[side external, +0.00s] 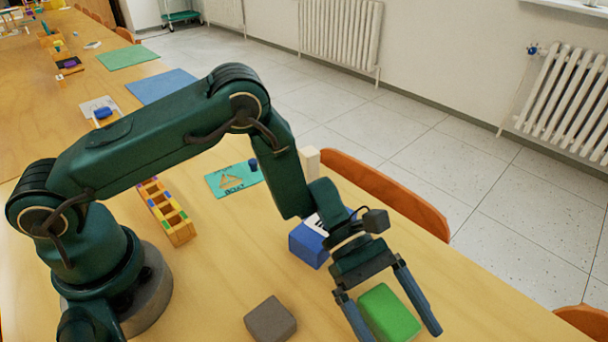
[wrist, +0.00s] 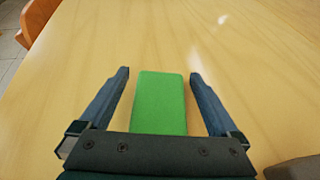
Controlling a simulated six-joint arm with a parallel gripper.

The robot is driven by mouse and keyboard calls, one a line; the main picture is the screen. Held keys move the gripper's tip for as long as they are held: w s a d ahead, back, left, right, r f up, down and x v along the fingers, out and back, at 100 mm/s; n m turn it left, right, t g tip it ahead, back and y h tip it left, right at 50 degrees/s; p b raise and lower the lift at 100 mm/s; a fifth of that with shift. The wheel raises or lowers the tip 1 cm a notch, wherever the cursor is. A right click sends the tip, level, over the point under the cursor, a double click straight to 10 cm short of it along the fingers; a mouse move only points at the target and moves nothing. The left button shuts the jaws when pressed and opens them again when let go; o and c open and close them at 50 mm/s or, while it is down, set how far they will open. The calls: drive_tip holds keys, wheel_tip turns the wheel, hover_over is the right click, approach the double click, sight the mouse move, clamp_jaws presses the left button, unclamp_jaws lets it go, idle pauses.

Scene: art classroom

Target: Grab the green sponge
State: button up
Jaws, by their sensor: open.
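The green sponge (side external: 388,312) is a bright green block lying on the wooden table near the front right in the side view. In the wrist view the green sponge (wrist: 159,102) sits between the two fingers, with a gap on each side. My gripper (side external: 398,312) is open above and around it, one finger on each side. In the wrist view my gripper (wrist: 158,74) also shows open and empty. The near end of the sponge is hidden by the gripper's palm in the wrist view.
A grey-brown block (side external: 270,319) lies left of the sponge. A blue box (side external: 308,246) stands behind the gripper. A wooden tray (side external: 168,212) and a teal card (side external: 232,180) lie farther back. Chairs (side external: 392,190) line the table's right edge. Table beyond the fingertips is clear.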

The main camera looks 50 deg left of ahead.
drive_tip(key=shift+c, duration=0.3)
drive_tip(key=c, duration=1.3)
drive_tip(key=shift+c, duration=0.2)
